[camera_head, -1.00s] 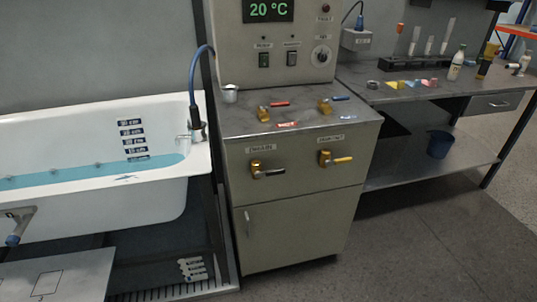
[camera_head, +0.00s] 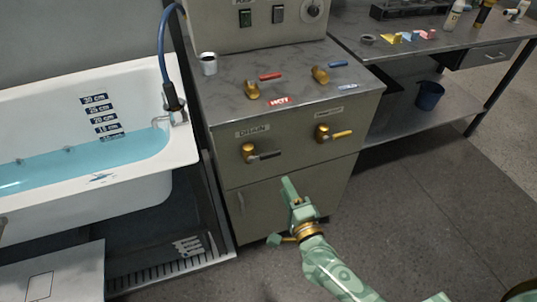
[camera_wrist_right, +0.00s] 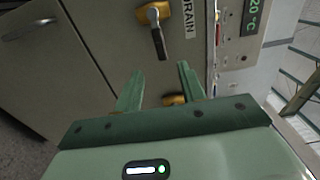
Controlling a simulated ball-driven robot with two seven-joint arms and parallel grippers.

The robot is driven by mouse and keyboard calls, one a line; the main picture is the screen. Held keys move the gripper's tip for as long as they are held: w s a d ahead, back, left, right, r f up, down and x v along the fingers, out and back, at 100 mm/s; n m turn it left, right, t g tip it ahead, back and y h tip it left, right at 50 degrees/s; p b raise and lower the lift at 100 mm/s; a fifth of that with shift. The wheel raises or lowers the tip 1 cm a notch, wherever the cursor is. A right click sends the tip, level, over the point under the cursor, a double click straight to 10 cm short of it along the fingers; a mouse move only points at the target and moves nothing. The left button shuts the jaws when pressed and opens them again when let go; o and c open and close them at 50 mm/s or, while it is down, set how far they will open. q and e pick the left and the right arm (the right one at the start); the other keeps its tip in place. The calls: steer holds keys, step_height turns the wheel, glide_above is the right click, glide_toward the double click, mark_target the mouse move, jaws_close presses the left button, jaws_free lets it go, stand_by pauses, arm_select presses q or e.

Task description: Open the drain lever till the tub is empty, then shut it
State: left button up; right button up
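The drain lever (camera_head: 265,156) is a brass valve with a dark handle on the cabinet front, under the "DRAIN" label (camera_head: 252,131). Its handle lies roughly sideways, pointing right. The white tub (camera_head: 184,142) at left holds blue water (camera_head: 90,158) up to about the lowest mark of the scale (camera_head: 98,117). My right gripper (camera_head: 279,211) is open and empty in front of the cabinet, below the lever. In the right wrist view, the open fingers (camera_wrist_right: 160,80) point toward the cabinet, with the drain lever (camera_wrist_right: 157,40) ahead and apart from them. My left gripper is out of view.
A second brass valve with a yellow handle (camera_head: 340,134) is right of the drain lever. Red (camera_head: 270,76) and blue (camera_head: 337,64) tap levers and a metal cup (camera_head: 208,64) are on the cabinet top. A bench (camera_head: 400,58) stands at right. The floor in front is clear.

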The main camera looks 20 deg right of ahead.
mark_target(270, 157)
steer(key=w+b, duration=0.1)
steer(key=w, duration=0.5)
steer(key=w+b, duration=0.2)
steer(key=w, duration=0.4)
steer(key=shift+w+a+f, duration=0.2)
steer(key=shift+w, duration=0.1)
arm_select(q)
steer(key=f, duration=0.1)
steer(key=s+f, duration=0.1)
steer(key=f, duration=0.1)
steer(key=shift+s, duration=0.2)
arm_select(e)
steer(key=shift+w+r, duration=0.1)
steer(key=shift+w, duration=0.3)
jaws_close()
